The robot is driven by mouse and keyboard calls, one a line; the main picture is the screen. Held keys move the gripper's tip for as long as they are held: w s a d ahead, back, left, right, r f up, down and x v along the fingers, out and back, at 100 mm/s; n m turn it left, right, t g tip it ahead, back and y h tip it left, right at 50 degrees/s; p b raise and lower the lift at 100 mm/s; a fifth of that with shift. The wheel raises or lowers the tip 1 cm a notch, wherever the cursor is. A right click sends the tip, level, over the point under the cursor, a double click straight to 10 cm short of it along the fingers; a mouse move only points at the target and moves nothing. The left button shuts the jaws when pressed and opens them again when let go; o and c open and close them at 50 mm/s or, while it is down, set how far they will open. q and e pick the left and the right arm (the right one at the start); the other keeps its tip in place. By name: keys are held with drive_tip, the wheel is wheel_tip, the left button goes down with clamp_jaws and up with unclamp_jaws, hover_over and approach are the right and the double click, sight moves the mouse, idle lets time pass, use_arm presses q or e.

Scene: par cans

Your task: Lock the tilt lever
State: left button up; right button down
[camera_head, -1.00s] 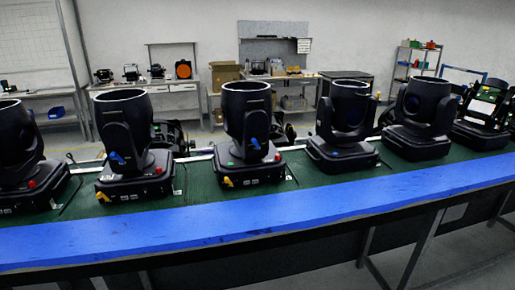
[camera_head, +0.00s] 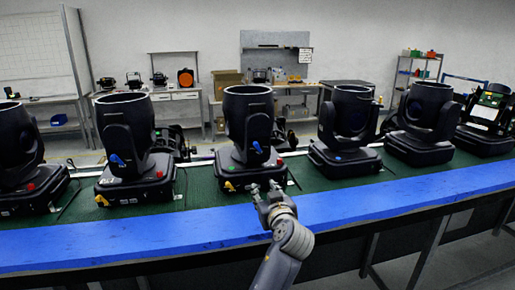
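Several black par cans stand in a row on the green surface of the bench. The middle par can (camera_head: 248,112) points upward and has a blue tilt lever (camera_head: 257,147) on its yoke arm. The par can to its left (camera_head: 126,115) has a similar blue lever (camera_head: 117,160). The lever's exact position is too small to tell.
A blue strip (camera_head: 150,235) runs along the bench's front edge. More par cans stand at the right (camera_head: 345,130) and left (camera_head: 18,160). Small yellow (camera_head: 229,186) and red parts stick out of the bases. Work tables and shelves stand behind.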

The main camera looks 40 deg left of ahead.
use_arm(q)
drive_tip(key=n+y, duration=0.2)
approach(257, 146)
drive_tip(key=v, duration=0.2)
drive_tip(key=p+x, duration=0.3)
drive_tip(key=x, duration=0.6)
drive_tip(key=shift+w+a+r, duration=0.1)
drive_tip(key=shift+w+a, duration=0.1)
drive_tip(key=shift+a, duration=0.15)
drive_tip(key=shift+p+x, duration=0.3)
drive_tip(key=shift+x, duration=0.5)
